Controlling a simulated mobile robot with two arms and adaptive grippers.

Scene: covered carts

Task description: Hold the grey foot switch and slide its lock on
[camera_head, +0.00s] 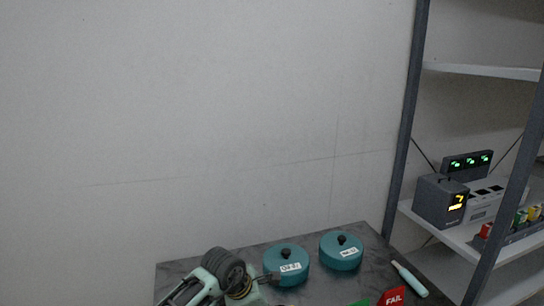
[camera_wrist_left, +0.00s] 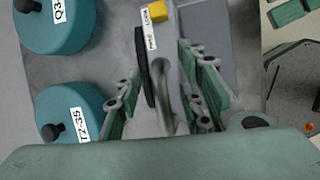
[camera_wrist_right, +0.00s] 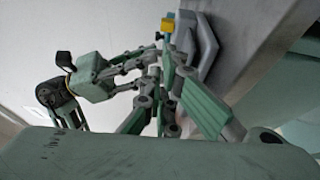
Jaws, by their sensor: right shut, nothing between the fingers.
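The grey foot switch (camera_wrist_left: 166,50) is in the left wrist view, with a black oval part on its left side. Its yellow lock slider (camera_wrist_left: 160,10) sits beside the word LOCK on a white FREE/LOCK label. The slider also shows in the right wrist view (camera_wrist_right: 168,25). My left gripper (camera_wrist_left: 160,68) has its fingers on both sides of the switch body and is shut on it. My right gripper (camera_wrist_right: 166,68) is shut and empty, with its tips just below the slider in its own view. In the head view my left arm hides the switch.
Two teal lidded pots (camera_head: 287,265) (camera_head: 341,250) stand on the grey tabletop (camera_head: 372,240). A red FAIL sign (camera_head: 393,297) and a pale teal tool (camera_head: 409,278) are at the right. A shelf (camera_head: 470,235) with a grey display box (camera_head: 440,200) stands beyond.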

